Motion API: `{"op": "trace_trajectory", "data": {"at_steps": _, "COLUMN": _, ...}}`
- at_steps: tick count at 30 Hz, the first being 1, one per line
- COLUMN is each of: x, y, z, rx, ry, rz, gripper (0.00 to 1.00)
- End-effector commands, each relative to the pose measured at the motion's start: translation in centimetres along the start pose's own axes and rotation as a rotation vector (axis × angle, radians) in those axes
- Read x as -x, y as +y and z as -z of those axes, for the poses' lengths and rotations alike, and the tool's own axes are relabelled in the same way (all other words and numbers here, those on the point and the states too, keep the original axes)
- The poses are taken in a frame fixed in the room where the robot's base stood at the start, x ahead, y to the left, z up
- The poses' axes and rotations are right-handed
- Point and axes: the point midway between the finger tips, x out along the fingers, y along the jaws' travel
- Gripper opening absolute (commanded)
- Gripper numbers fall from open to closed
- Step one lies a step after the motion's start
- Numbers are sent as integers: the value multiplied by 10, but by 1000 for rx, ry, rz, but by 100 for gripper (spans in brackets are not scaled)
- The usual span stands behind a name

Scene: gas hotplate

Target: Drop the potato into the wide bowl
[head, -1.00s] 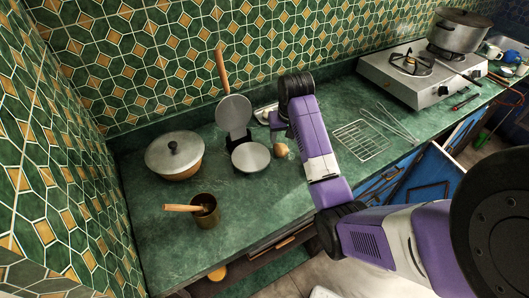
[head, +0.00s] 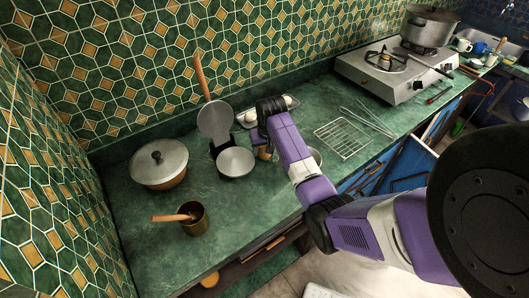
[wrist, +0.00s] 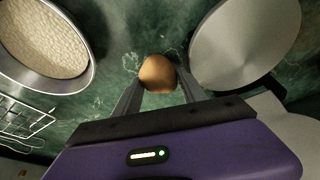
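The brown potato (wrist: 158,73) lies on the green counter in the wrist view. In the head view it shows only partly, a small brown patch (head: 265,154) beneath my wrist. My gripper (wrist: 159,75) is open, with one finger on each side of the potato; I cannot tell whether either finger touches it. A wide metal bowl (wrist: 88,78) with pale, grainy contents is left of the gripper in the wrist view. In the head view only a bit of its rim (head: 316,157) shows past my arm.
A round metal press (head: 235,161) with a raised, wooden-handled lid stands close beside the potato. A tray of eggs (head: 288,101) is behind my wrist. A wire rack (head: 343,137) lies to the right. A lidded pot (head: 159,163) and brass cup (head: 195,219) stand left.

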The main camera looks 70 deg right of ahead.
Motion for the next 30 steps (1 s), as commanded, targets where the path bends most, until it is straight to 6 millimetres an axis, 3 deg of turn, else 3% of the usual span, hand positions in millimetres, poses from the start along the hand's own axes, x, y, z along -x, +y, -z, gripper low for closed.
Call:
{"op": "trace_trajectory", "data": {"at_steps": 1, "x": 0, "y": 0, "z": 0, "rx": 0, "ry": 0, "rz": 0, "gripper": 36}}
{"op": "trace_trajectory", "data": {"at_steps": 6, "x": 0, "y": 0, "z": 0, "rx": 0, "ry": 1, "rz": 0, "gripper": 3}}
{"op": "trace_trajectory", "data": {"at_steps": 7, "x": 0, "y": 0, "z": 0, "rx": 0, "ry": 1, "rz": 0, "gripper": 0}}
{"op": "trace_trajectory", "data": {"at_steps": 20, "x": 14, "y": -1, "z": 5, "rx": 1, "ry": 4, "rz": 0, "gripper": 0}}
{"op": "trace_trajectory", "data": {"at_steps": 26, "x": 49, "y": 0, "z": 18, "rx": 0, "ry": 8, "rz": 1, "gripper": 0}}
{"op": "trace_trajectory", "data": {"at_steps": 30, "x": 87, "y": -1, "z": 29, "rx": 1, "ry": 9, "rz": 1, "gripper": 0}}
